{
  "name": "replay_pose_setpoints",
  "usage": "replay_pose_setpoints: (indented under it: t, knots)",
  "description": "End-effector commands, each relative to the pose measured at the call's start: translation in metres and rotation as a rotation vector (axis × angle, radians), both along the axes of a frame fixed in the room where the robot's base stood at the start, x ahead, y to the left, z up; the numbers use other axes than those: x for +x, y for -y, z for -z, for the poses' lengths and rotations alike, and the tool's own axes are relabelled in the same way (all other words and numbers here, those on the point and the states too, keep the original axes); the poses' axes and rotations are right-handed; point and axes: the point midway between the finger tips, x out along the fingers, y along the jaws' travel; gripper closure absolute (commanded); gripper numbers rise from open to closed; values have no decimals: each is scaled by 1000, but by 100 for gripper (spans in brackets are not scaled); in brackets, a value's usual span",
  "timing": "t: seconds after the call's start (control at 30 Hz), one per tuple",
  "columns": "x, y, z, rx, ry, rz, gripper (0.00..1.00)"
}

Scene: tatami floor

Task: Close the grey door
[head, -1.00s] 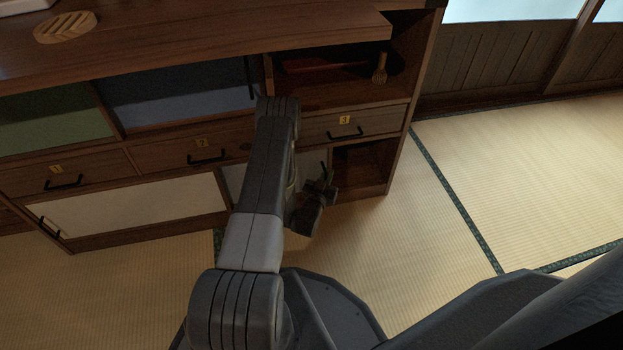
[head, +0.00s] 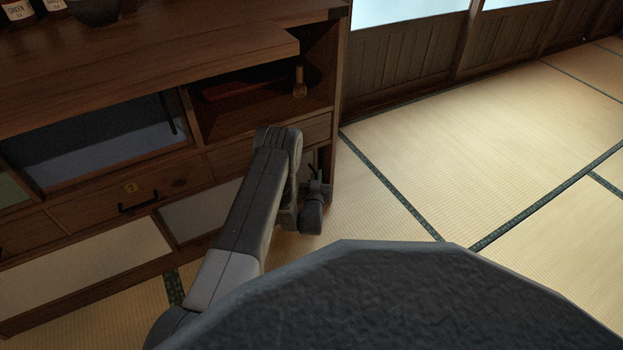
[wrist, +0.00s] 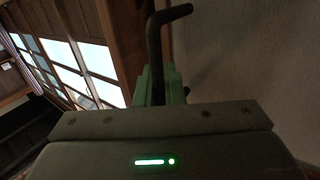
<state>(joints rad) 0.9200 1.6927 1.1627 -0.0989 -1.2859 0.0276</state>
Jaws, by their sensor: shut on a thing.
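The grey door (head: 200,212) is a pale grey panel low in the wooden cabinet, partly hidden behind my arm in the head view. A pale strip shows right of the arm, near the cabinet's right end. In the wrist view the door's flat face (wrist: 240,50) fills the right side. Its black bar handle (wrist: 155,50) stands between my green fingertips. My gripper (wrist: 160,88) is shut on this handle. In the head view my gripper (head: 318,190) is low by the cabinet's right end. The door's right edge is mostly hidden there.
A white panel (head: 85,260) lies left of the grey door. Above are a drawer (head: 140,195), a blue panel (head: 120,145) and an open shelf with a whisk (head: 299,82). The tatami floor (head: 480,130) to the right is clear.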

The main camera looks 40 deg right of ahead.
Motion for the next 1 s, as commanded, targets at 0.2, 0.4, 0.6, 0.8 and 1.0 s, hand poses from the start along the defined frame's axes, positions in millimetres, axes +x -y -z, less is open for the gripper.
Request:
replay_pose_setpoints:
  t: [0.2,0.4,0.6,0.8,1.0]
  knots:
    - [1,0,0,-1,1,-1,100]
    - [1,0,0,-1,1,-1,82]
    - [0,-1,0,0,0,0,82]
    - [-15,-17,-2,3,-3,0,82]
    - [-46,-51,-3,4,-3,0,82]
